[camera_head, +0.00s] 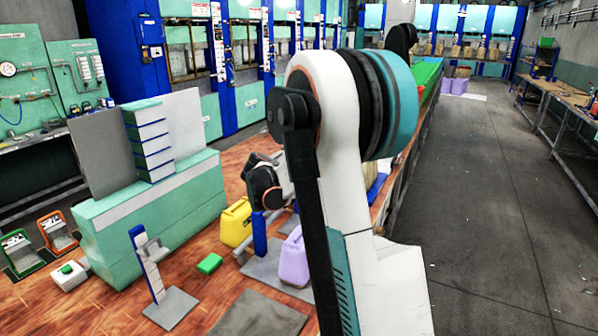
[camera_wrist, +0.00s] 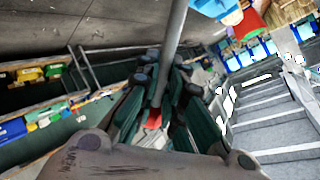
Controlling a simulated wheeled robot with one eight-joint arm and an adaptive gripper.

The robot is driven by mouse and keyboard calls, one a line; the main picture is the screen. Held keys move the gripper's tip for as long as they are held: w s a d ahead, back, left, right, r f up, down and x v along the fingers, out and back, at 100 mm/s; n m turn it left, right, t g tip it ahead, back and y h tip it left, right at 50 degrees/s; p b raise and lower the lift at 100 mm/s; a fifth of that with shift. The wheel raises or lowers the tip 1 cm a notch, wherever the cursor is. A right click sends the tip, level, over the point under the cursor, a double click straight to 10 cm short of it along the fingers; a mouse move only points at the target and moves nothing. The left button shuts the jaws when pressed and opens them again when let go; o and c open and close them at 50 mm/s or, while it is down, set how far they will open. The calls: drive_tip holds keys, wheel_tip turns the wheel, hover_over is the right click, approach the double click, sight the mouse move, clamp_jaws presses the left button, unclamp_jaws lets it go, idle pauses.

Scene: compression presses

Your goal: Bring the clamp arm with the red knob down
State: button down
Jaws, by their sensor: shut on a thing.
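In the wrist view my gripper (camera_wrist: 163,80) has its dark teal fingers closed on either side of a grey bar. The bar looks like the clamp arm (camera_wrist: 174,35) and runs up out of the picture from between the fingers. A small red piece, apparently the red knob (camera_wrist: 153,119), shows between the fingers near the palm; the fingers cover much of it. In the head view my white arm stands in front and hides the gripper's fingers, the clamp arm and the knob.
In the head view a yellow can (camera_head: 234,222), a purple can (camera_head: 295,258), a green block (camera_head: 210,263) and a grey-blue stand (camera_head: 150,262) are on the wooden table. A large green block (camera_head: 150,225) is at left. The floor aisle at right is clear.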

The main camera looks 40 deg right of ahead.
drive_tip(key=s+f+m+t+b, duration=0.1)
drive_tip(key=s+f+b, duration=0.1)
drive_tip(key=f+b, duration=0.2)
drive_tip(key=s+d+f+m+t+y+b, duration=0.1)
drive_tip(key=s+f+m+t+b, duration=0.1)
drive_tip(key=f, duration=0.7)
drive_tip(key=s+d+f+m+t+y+b, duration=0.1)
drive_tip(key=s+f+t+b, duration=0.1)
drive_tip(key=f+b, duration=0.4)
drive_tip(key=shift+s+d+f+m, duration=0.25)
drive_tip(key=shift+s+f+m, duration=0.05)
drive_tip(key=shift+s+f, duration=0.5)
drive_tip(key=shift+f, duration=0.1)
drive_tip(key=c, duration=1.7)
unclamp_jaws()
drive_tip(key=shift+w+f, duration=0.1)
drive_tip(key=shift+w, duration=0.05)
drive_tip(key=shift+d, duration=0.1)
drive_tip(key=v, duration=1.2)
